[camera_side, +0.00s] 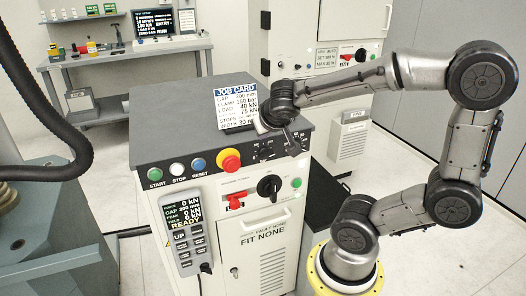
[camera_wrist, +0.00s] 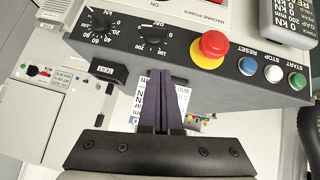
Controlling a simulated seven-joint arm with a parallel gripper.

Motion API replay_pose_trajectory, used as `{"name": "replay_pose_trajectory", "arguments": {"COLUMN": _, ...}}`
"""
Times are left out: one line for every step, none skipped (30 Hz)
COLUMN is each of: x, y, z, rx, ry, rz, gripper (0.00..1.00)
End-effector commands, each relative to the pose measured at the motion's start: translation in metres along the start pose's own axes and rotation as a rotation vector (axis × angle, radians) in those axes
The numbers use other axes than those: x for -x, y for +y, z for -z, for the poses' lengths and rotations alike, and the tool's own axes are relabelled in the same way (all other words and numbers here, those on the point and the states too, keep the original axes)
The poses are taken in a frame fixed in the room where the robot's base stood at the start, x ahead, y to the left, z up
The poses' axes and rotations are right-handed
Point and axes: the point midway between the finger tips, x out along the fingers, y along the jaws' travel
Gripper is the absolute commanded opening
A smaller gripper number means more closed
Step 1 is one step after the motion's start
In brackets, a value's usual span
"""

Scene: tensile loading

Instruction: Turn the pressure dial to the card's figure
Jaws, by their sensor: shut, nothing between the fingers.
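The job card (camera_side: 235,98) stands on top of the grey console; its clamp line appears to read 150 bar. In the wrist view, part of the card (camera_wrist: 138,117) shows behind the fingers. My gripper (camera_side: 292,147) is over the console's sloped panel, its fingers shut and empty. In the wrist view my gripper (camera_wrist: 165,78) points toward a black dial (camera_wrist: 153,38) with a scale up to about 200, apparently the pressure dial, and looks apart from it. That dial's exact setting is too small to read. A second dial (camera_wrist: 101,23) is marked in kN.
A red emergency button (camera_side: 230,160) and the blue reset button (camera_side: 198,164) sit on the same panel. The handset (camera_side: 186,230) hangs on the console's front and shows READY. A red power switch (camera_side: 237,200) and black rotary switch (camera_side: 269,187) are lower down.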

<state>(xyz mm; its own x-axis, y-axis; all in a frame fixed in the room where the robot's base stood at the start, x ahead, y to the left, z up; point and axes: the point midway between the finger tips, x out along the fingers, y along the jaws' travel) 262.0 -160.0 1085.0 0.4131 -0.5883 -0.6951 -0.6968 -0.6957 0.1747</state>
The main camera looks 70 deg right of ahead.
Motion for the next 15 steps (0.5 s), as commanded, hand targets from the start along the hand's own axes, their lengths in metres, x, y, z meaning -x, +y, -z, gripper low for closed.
{"name": "replay_pose_trajectory", "arguments": {"x": -0.012, "y": 0.002, "z": -0.002, "rx": -0.001, "ry": -0.007, "rz": -0.005, "gripper": 0.00}}
{"name": "replay_pose_trajectory", "arguments": {"x": -0.018, "y": 0.002, "z": -0.002, "rx": 0.000, "ry": -0.007, "rz": -0.005, "gripper": 0.00}}
{"name": "replay_pose_trajectory", "arguments": {"x": -0.026, "y": 0.001, "z": -0.002, "rx": -0.002, "ry": -0.007, "rz": -0.005, "gripper": 0.00}}
{"name": "replay_pose_trajectory", "arguments": {"x": -0.032, "y": 0.001, "z": -0.002, "rx": -0.001, "ry": -0.006, "rz": -0.005, "gripper": 0.00}}
{"name": "replay_pose_trajectory", "arguments": {"x": -0.038, "y": 0.001, "z": -0.002, "rx": -0.001, "ry": -0.008, "rz": -0.004, "gripper": 0.00}}
{"name": "replay_pose_trajectory", "arguments": {"x": -0.046, "y": 0.001, "z": -0.002, "rx": -0.001, "ry": -0.006, "rz": -0.004, "gripper": 0.00}}
{"name": "replay_pose_trajectory", "arguments": {"x": -0.052, "y": 0.001, "z": -0.002, "rx": -0.001, "ry": -0.006, "rz": -0.004, "gripper": 0.00}}
{"name": "replay_pose_trajectory", "arguments": {"x": -0.057, "y": 0.001, "z": -0.002, "rx": 0.000, "ry": -0.006, "rz": -0.003, "gripper": 0.00}}
{"name": "replay_pose_trajectory", "arguments": {"x": -0.065, "y": 0.001, "z": -0.002, "rx": -0.001, "ry": -0.007, "rz": -0.003, "gripper": 0.00}}
{"name": "replay_pose_trajectory", "arguments": {"x": -0.067, "y": 0.001, "z": -0.006, "rx": 0.001, "ry": -0.005, "rz": -0.001, "gripper": 0.00}}
{"name": "replay_pose_trajectory", "arguments": {"x": -0.070, "y": 0.000, "z": -0.009, "rx": 0.002, "ry": -0.004, "rz": 0.000, "gripper": 0.00}}
{"name": "replay_pose_trajectory", "arguments": {"x": -0.074, "y": 0.000, "z": -0.013, "rx": 0.001, "ry": -0.004, "rz": 0.000, "gripper": 0.00}}
{"name": "replay_pose_trajectory", "arguments": {"x": -0.076, "y": 0.000, "z": -0.016, "rx": 0.001, "ry": -0.004, "rz": 0.001, "gripper": 0.00}}
{"name": "replay_pose_trajectory", "arguments": {"x": -0.079, "y": 0.000, "z": -0.018, "rx": 0.001, "ry": -0.003, "rz": 0.001, "gripper": 0.00}}
{"name": "replay_pose_trajectory", "arguments": {"x": -0.081, "y": 0.000, "z": -0.021, "rx": 0.000, "ry": -0.003, "rz": 0.001, "gripper": 0.00}}
